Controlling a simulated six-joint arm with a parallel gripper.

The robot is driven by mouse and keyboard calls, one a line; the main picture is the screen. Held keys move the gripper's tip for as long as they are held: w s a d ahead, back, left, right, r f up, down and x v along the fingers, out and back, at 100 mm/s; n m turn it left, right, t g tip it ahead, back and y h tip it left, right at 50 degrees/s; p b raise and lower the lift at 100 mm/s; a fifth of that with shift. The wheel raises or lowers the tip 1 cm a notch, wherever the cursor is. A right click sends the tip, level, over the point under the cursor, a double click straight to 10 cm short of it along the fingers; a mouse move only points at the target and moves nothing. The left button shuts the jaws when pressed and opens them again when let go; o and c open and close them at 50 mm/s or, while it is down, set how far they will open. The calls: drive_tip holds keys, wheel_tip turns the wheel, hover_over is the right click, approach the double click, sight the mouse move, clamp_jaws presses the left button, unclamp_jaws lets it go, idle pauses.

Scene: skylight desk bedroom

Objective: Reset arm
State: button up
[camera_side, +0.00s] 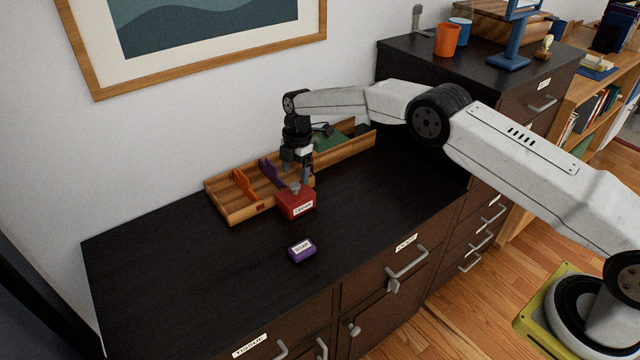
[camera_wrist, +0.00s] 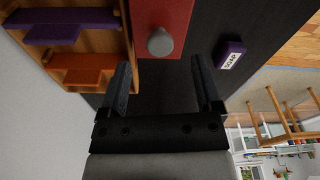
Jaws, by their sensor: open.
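My gripper (camera_side: 296,170) is above the dark dresser top, just over a red box (camera_side: 297,204) with a white label and a grey knob on top. In the wrist view my gripper (camera_wrist: 166,85) has its two black fingers spread apart with nothing between them. The red box (camera_wrist: 163,20) and its grey knob (camera_wrist: 160,42) lie just beyond the fingertips there. I cannot tell from the side view whether a finger touches the box.
A wooden tray (camera_side: 233,216) with purple and orange dividers stands behind the box. A purple soap block (camera_side: 302,250) lies in front; it also shows in the wrist view (camera_wrist: 230,54). The dresser top (camera_side: 180,275) is clear at left. A taller cabinet (camera_side: 480,70) stands at back right.

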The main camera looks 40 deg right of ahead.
sight(298, 183)
drive_tip(key=shift+d+r, duration=0.2)
drive_tip(key=shift+r, duration=1.3)
drive_tip(key=shift+r, duration=0.1)
drive_tip(key=s+d+r+m+t, duration=0.1)
drive_tip(key=s+d+r+m, duration=0.25)
drive_tip(key=s+m, duration=0.2)
drive_tip(key=s+d+r+m, duration=0.2)
drive_tip(key=s+r+m, duration=0.25)
drive_tip(key=s, duration=0.25)
drive_tip(key=s+d+m+t+h, duration=0.1)
drive_tip(key=s+d+m, duration=0.2)
drive_tip(key=s+m, duration=0.7)
drive_tip(key=s, duration=1.2)
drive_tip(key=shift+s+f+t, duration=0.3)
drive_tip(key=shift+t, duration=0.1)
drive_tip(key=shift+d, duration=0.1)
